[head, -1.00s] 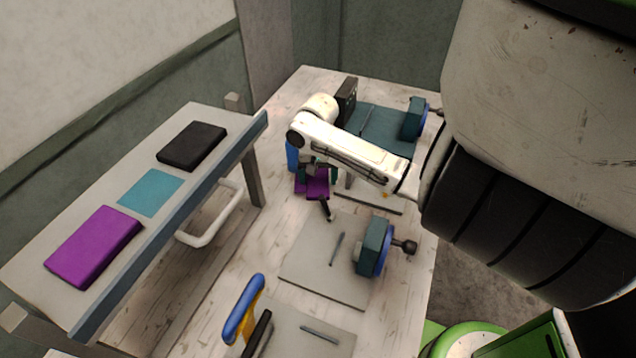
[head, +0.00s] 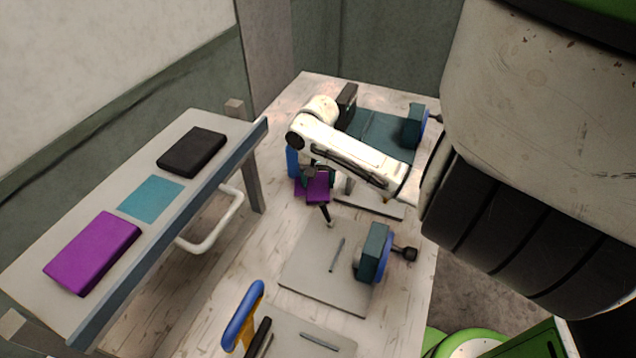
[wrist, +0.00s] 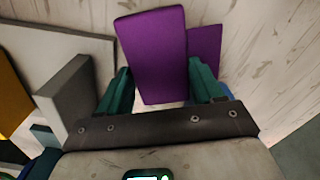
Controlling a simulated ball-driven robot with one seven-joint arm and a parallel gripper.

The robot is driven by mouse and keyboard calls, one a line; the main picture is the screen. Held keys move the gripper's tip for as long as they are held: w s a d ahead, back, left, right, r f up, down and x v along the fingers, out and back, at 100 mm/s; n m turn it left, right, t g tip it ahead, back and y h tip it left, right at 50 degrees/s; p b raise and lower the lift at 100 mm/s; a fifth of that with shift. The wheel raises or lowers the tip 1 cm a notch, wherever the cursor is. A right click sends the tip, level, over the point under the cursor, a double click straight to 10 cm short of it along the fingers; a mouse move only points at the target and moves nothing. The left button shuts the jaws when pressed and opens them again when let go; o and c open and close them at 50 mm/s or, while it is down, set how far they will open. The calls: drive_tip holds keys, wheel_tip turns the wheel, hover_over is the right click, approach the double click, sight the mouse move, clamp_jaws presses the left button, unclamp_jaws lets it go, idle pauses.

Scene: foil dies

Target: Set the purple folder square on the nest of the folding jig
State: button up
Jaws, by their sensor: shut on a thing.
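My gripper (head: 317,174) is shut on a purple folder (head: 319,190), low over the middle of the bench. In the wrist view the folder (wrist: 153,57) stands out between the teal fingers. A second purple piece (wrist: 205,48) shows partly behind it, apparently lower down; I cannot tell whether they touch. I cannot tell for sure which fixture is the folding jig. A grey plate (head: 306,268) with a teal block and black knob (head: 376,252) lies in front of the gripper. A teal-bedded fixture (head: 380,138) stands behind, partly hidden by my arm.
The raised shelf (head: 100,215) at left holds a purple block (head: 92,252), a teal square (head: 151,198) and a black block (head: 192,151). A white bar handle (head: 222,226) juts below it. A blue-and-yellow tool (head: 243,315) stands near the front. Bare bench lies left of the grey plate.

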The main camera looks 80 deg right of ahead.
sight(318, 183)
wheel_tip(318, 183, up, 17)
drive_tip(key=p, duration=0.2)
idle(0.3)
